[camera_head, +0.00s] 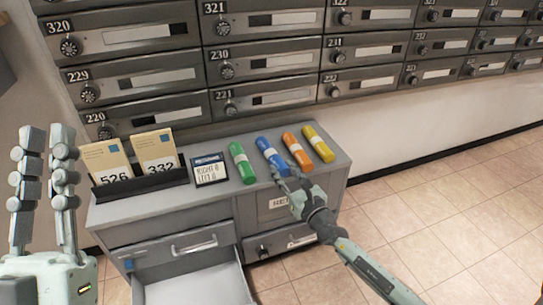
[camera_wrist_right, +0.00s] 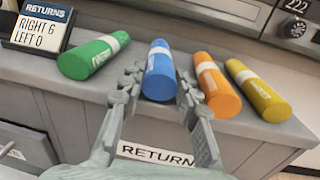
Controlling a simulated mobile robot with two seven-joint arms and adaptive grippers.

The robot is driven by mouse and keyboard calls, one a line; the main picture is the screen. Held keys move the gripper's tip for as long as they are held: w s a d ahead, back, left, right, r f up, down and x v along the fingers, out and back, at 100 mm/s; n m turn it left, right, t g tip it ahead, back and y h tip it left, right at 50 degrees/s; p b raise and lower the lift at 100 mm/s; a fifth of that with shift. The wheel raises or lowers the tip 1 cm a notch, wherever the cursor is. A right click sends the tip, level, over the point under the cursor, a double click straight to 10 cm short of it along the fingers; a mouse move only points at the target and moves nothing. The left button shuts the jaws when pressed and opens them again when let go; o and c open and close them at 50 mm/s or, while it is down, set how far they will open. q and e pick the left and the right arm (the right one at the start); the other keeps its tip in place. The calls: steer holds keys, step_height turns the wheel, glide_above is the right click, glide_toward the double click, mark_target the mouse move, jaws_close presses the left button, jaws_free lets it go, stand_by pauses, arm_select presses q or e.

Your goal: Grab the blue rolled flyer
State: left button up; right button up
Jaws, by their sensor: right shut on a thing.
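The blue rolled flyer (camera_head: 267,149) lies on the grey cabinet top between a green roll and an orange roll; it has a white band. My right gripper (camera_head: 284,173) is at its near end. In the right wrist view, the fingers (camera_wrist_right: 160,82) are on either side of the blue roll (camera_wrist_right: 158,66), shut on its near part. The roll still rests on the cabinet top. My left gripper (camera_head: 47,136) is raised at the left edge, its two fingers upright and apart, with nothing between them.
A green roll (camera_head: 242,163) lies left of the blue one; orange (camera_head: 297,151) and yellow (camera_head: 319,144) rolls lie right. A returns sign (camera_head: 209,168) and a black card holder (camera_head: 142,187) stand further left. An open drawer (camera_head: 193,284) juts out below. Mailboxes line the wall behind.

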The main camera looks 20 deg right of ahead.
steer(key=shift+r+p, duration=1.6)
steer(key=shift+r, duration=0.25)
steer(key=s, duration=0.8)
steer(key=shift+d, duration=0.15)
